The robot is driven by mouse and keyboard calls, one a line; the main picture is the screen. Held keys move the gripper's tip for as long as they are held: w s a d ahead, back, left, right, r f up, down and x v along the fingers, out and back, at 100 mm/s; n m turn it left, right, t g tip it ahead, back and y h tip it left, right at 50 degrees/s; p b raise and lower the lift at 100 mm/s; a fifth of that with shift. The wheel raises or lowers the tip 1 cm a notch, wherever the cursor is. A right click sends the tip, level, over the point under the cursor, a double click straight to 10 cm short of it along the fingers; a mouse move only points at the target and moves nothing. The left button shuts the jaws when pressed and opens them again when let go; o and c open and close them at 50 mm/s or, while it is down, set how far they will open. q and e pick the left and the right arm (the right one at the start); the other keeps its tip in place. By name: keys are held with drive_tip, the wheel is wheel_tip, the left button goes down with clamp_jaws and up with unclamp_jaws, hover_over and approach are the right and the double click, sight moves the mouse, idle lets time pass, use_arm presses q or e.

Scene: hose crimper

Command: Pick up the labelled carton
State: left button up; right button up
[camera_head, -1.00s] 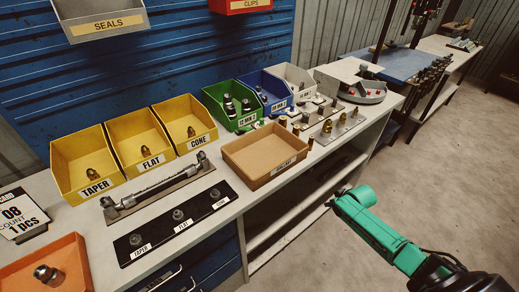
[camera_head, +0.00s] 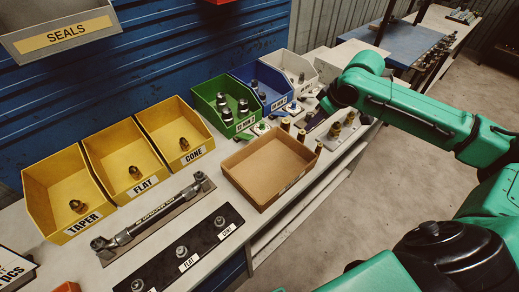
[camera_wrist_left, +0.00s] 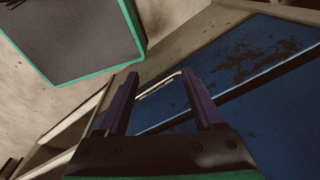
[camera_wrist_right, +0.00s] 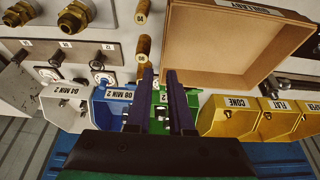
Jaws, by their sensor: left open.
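The labelled carton (camera_head: 268,168) is an open brown tray on the bench, right of the yellow bins, with a label on its front wall. It appears empty. The carton also fills the upper right of the right wrist view (camera_wrist_right: 222,50). My right gripper (camera_wrist_right: 160,75) is open with a narrow gap and holds nothing; it is apart from the carton, over the bins end. In the head view its fingers are mostly hidden by the green arm. My left gripper (camera_wrist_left: 160,76) is open and empty, low beside the blue bench drawers (camera_wrist_left: 255,80).
Yellow bins (camera_head: 133,163) with single fittings stand left of the carton. A green bin (camera_head: 222,106), a blue bin (camera_head: 262,88) and a white bin (camera_head: 293,70) stand behind it. Brass fittings (camera_head: 337,130) stand to its right.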

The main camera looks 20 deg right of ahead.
drive_tip(key=p, duration=0.2)
approach(294, 151)
drive_tip(key=shift+w+a, duration=0.15)
drive_tip(key=shift+w, duration=0.45)
drive_tip(key=p+x, duration=0.1)
drive_tip(key=x, duration=0.5)
drive_tip(key=shift+w+f+p, duration=0.1)
drive_tip(key=shift+w+p, duration=0.1)
drive_tip(key=shift+p, duration=0.1)
drive_tip(key=shift+f, duration=0.25)
use_arm(q)
drive_tip(key=s+r, duration=0.2)
drive_tip(key=r, duration=0.1)
drive_tip(key=shift+r, duration=0.25)
use_arm(e)
drive_tip(key=shift+f, duration=0.1)
clamp_jaws()
